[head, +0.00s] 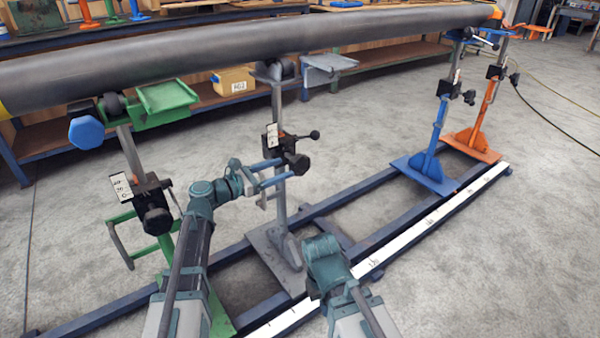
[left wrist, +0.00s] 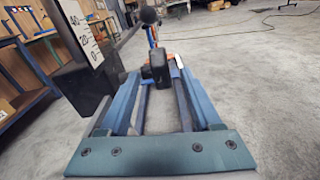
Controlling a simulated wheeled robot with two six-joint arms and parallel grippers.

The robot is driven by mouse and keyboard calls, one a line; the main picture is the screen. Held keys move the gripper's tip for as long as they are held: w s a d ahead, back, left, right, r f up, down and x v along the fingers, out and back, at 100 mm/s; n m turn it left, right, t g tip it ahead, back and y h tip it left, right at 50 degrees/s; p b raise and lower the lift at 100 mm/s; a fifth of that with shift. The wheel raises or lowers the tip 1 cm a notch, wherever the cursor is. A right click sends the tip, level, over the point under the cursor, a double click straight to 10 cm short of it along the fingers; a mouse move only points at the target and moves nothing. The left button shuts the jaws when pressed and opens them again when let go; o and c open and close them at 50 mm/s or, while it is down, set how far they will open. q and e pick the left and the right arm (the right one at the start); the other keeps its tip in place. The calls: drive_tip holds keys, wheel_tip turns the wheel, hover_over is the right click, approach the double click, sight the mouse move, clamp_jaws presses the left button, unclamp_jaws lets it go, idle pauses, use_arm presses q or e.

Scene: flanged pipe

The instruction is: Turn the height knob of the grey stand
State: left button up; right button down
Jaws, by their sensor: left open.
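The grey stand (head: 279,110) stands under the long pipe (head: 240,45), its post upright. Its black height knob (head: 299,164) sticks out to the right of a black clamp block, below a lever with a ball end (head: 314,135). My left gripper (head: 287,169) is open beside the post, its fingertips at the knob. In the left wrist view the black knob (left wrist: 158,66) shows between the ends of the two fingers, with the scale plate (left wrist: 78,30) at upper left. Whether a finger touches the knob I cannot tell. My right gripper is out of view.
A green stand (head: 130,150) stands to the left, and blue (head: 433,140) and orange (head: 487,110) stands to the right. All stand along dark floor rails with a white scale strip (head: 430,222). Shelves with a yellow bin (head: 233,80) are behind.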

sight(300, 161)
use_arm(q)
drive_tip(key=shift+f+n, duration=0.15)
drive_tip(key=shift+n, duration=0.65)
drive_tip(key=shift+x, duration=3.75)
drive_tip(key=shift+a, duration=0.1)
clamp_jaws()
